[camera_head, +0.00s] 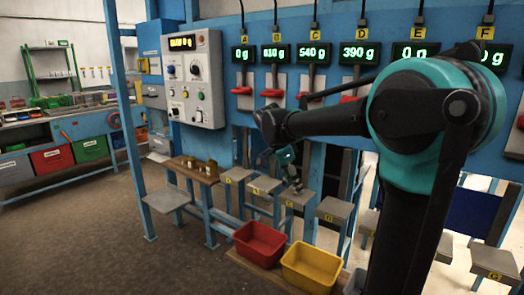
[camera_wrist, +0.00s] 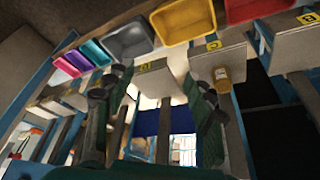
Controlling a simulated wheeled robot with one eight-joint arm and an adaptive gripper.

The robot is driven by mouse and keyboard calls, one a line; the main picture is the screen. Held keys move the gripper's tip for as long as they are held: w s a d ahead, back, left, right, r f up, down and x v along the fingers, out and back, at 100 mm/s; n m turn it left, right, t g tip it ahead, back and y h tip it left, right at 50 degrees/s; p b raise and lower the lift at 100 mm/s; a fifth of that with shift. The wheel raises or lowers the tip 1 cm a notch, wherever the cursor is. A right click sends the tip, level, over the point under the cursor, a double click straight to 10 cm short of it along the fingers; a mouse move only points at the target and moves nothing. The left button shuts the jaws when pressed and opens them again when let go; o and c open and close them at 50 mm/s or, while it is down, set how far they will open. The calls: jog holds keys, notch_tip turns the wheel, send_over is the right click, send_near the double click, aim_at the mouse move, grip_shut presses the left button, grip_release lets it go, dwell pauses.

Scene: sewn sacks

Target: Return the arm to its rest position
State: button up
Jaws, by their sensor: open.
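My arm, black with teal joints, fills the right side of the head view and reaches left across the blue panel. My gripper (camera_head: 294,183) hangs small in front of the row of stools in the head view. In the wrist view my gripper (camera_wrist: 155,78) shows its two dark green fingers well apart, with nothing between them. A small yellow jar (camera_wrist: 222,80) with a pale lid shows at a stool (camera_wrist: 205,62), just right of the fingers in the wrist view. Whether the fingers touch any stool is hard to tell.
A blue panel (camera_head: 221,136) carries weight displays and red levers behind the arm. A red bin (camera_head: 259,243) and a yellow bin (camera_head: 311,267) stand low in front of the stools. A brown bench (camera_head: 190,170) holds small jars. Open floor lies to the left.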

jog(key=s+d+f+n+t+y, duration=0.1)
jog(key=s+d+f+n+y, duration=0.1)
jog(key=s+d+f+n, duration=0.2)
jog(key=s+d+f+n+t+y, duration=0.2)
jog(key=s+d+f+n, duration=0.2)
jog(key=s+f+n, duration=0.6)
jog(key=s+f, duration=0.6)
jog(key=f, duration=0.1)
jog(key=shift+f+n, duration=0.25)
jog(key=shift+n, duration=0.15)
jog(key=shift+o, duration=0.4)
jog(key=shift+d, duration=0.1)
